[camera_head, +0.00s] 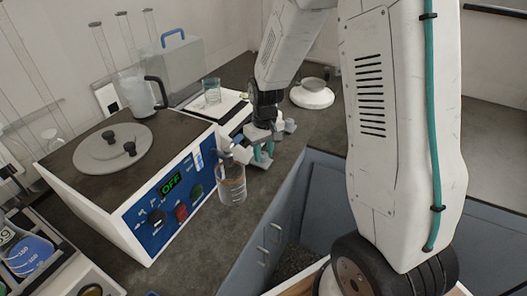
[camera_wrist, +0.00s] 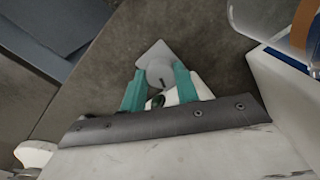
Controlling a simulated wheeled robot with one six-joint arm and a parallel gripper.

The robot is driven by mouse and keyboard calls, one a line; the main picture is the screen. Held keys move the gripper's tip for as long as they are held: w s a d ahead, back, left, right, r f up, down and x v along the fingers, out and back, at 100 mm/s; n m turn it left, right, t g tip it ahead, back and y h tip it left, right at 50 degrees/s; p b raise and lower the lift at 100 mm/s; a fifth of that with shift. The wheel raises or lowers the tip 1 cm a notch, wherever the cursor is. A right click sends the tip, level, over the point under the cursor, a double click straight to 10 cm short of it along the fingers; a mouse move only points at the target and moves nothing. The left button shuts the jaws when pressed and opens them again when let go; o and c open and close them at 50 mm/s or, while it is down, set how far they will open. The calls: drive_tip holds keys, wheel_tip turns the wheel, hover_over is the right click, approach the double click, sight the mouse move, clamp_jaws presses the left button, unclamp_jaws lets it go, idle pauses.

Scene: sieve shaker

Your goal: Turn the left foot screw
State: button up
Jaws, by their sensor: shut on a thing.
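In the wrist view the fingertips (camera_wrist: 157,80) close on both sides of a small grey round knob with a dark slot, which looks like the foot screw (camera_wrist: 158,72). It sits over a pale square plate (camera_wrist: 154,53) on the dark bench. A white piece shows between the fingers behind the knob. In the head view the knob is hidden by the gripper. I cannot tell from these frames whether the knob is turned.
A glass (camera_head: 211,91), a kettle-like jug (camera_head: 138,92) and a white round device with a pan (camera_head: 312,92) stand behind. Blue cabinets (camera_head: 330,195) are in front.

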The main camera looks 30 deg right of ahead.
sight(264, 154)
drive_tip(key=o, duration=1)
drive_tip(key=shift+c, duration=0.2)
drive_tip(key=shift+r, duration=0.1)
wheel_tip(264, 154, up, 8)
drive_tip(key=shift+d+f, duration=0.1)
drive_tip(key=shift+f, duration=0.05)
drive_tip(key=shift+s, duration=0.1)
